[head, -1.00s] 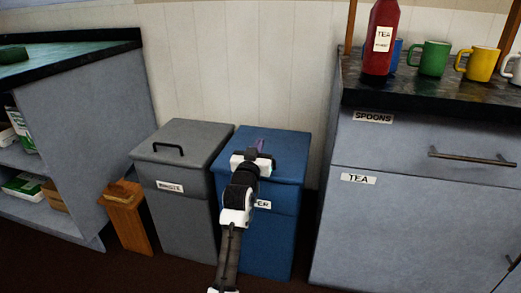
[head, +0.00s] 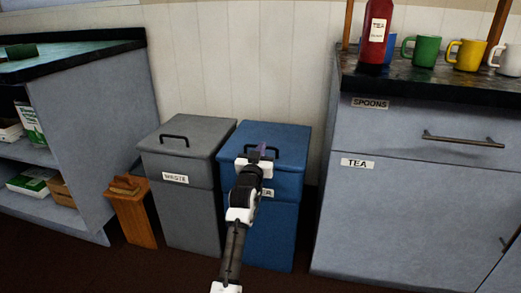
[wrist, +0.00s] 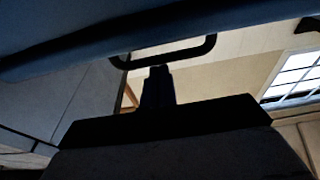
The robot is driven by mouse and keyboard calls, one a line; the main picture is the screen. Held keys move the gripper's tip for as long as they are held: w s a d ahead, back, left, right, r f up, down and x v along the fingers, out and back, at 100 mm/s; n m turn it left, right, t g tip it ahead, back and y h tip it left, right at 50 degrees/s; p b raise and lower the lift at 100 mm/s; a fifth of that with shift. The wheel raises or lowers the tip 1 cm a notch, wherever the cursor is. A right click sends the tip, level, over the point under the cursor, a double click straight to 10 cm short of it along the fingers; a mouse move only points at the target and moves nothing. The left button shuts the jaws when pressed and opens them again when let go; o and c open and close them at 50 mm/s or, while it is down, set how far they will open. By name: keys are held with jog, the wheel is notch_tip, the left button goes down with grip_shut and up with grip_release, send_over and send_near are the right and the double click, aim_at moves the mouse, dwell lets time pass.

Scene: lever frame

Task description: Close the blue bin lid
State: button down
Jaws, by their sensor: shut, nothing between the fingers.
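The blue bin (head: 268,230) stands beside the grey bin, its front label partly hidden by my arm. Its blue lid (head: 288,143) looks flat and down on the bin, about level with the grey lid. A dark bar handle (head: 270,150) shows on top of it, partly behind my gripper. My gripper (head: 260,155) is shut and empty, over the front part of the lid near the handle. In the wrist view the dark fingers (wrist: 158,85) are together, just by the handle (wrist: 170,54); I cannot tell whether they touch. A blue surface (wrist: 120,22) fills the top.
The grey WASTE bin (head: 180,215) stands close on the left, with a small wooden box (head: 130,212) beyond it. A drawer cabinet (head: 400,210) stands to the right, bearing a red bottle (head: 375,35) and several mugs. An open shelf unit (head: 95,130) is at far left.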

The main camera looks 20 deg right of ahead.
jog(key=shift+d+f, duration=0.15)
jog(key=shift+f, duration=0.7)
notch_tip(320, 180, up, 22)
jog(key=p, duration=0.5)
jog(key=shift+a, duration=0.2)
